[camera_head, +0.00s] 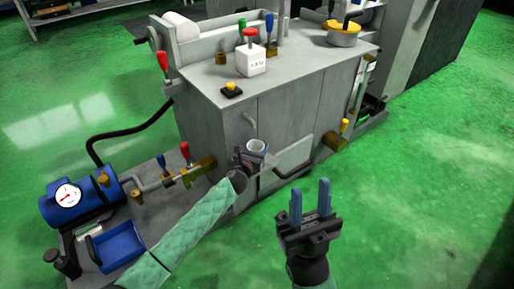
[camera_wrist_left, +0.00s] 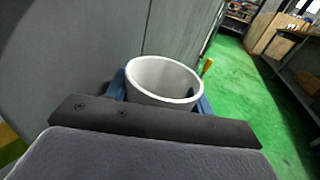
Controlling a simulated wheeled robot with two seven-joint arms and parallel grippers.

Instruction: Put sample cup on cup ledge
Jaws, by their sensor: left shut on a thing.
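The sample cup (camera_head: 256,146) is a light grey, round, open-topped cup, held in front of the grey machine cabinet. My left gripper (camera_head: 254,156) is shut on it. In the left wrist view the cup (camera_wrist_left: 165,80) sits between the blue fingers, its open rim facing up, slightly tilted in the picture; its inside looks empty. A pale grey panel (camera_head: 296,154) sticks out low on the cabinet front, just right of the cup; I cannot tell whether it is the cup ledge. My right gripper (camera_head: 310,200) is open and empty, its two blue fingers apart, nearer the camera.
At left are a blue pump with a gauge (camera_head: 80,198) and a blue tray (camera_head: 116,246). The green floor at right is clear.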

